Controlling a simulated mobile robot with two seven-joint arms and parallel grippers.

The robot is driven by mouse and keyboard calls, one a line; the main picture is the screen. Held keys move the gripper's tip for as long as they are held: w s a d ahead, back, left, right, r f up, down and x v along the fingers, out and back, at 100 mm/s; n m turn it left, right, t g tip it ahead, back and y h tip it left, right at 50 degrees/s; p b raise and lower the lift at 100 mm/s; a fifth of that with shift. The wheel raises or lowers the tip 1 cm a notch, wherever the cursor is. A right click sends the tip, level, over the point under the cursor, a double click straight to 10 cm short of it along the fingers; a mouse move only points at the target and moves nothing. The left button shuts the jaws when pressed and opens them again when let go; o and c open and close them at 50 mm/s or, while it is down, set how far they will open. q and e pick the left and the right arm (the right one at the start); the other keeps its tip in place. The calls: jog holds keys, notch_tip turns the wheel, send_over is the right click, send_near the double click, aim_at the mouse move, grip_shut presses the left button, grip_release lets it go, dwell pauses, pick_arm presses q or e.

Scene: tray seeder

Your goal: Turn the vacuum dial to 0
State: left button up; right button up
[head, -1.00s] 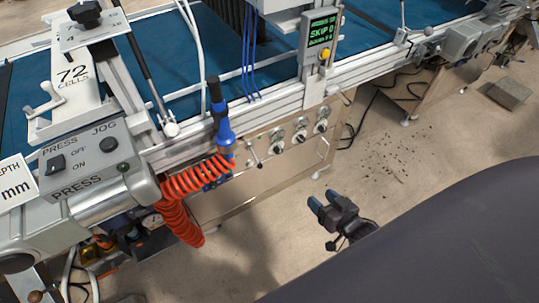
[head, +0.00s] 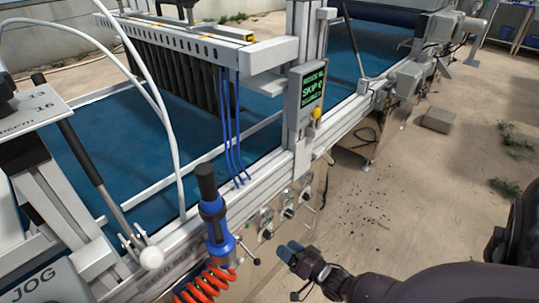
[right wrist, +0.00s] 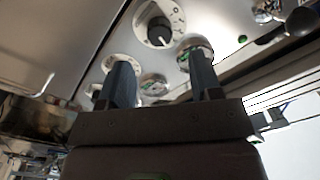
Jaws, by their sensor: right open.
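A row of small round dials (head: 287,207) sits on the front panel of the seeder, below the rail. Their labels are too small to read, so I cannot tell which is the vacuum dial. In the right wrist view, a white dial with a black knob (right wrist: 158,29) is beyond the fingers, near the top. Another pale dial (right wrist: 122,63) is partly hidden behind the left finger, and another (right wrist: 194,47) behind the right finger. My right gripper (head: 290,250) is open and empty, just in front of the panel and apart from the dials. My left gripper is not in view.
A blue-handled tool (head: 214,222) with a coiled red hose (head: 205,284) hangs left of the dials. A small lever (head: 250,255) sticks out near my right gripper. A green-lit display (head: 312,88) stands above. The floor at right is mostly clear.

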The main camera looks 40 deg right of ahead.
aim_at(271, 237)
jog(key=w, duration=0.4)
jog(key=w+b, duration=0.1)
jog(key=w, duration=0.1)
jog(key=shift+w+a+f, duration=0.1)
jog(key=shift+w+a, duration=0.2)
jog(key=shift+w, duration=0.05)
jog(key=c, duration=0.9)
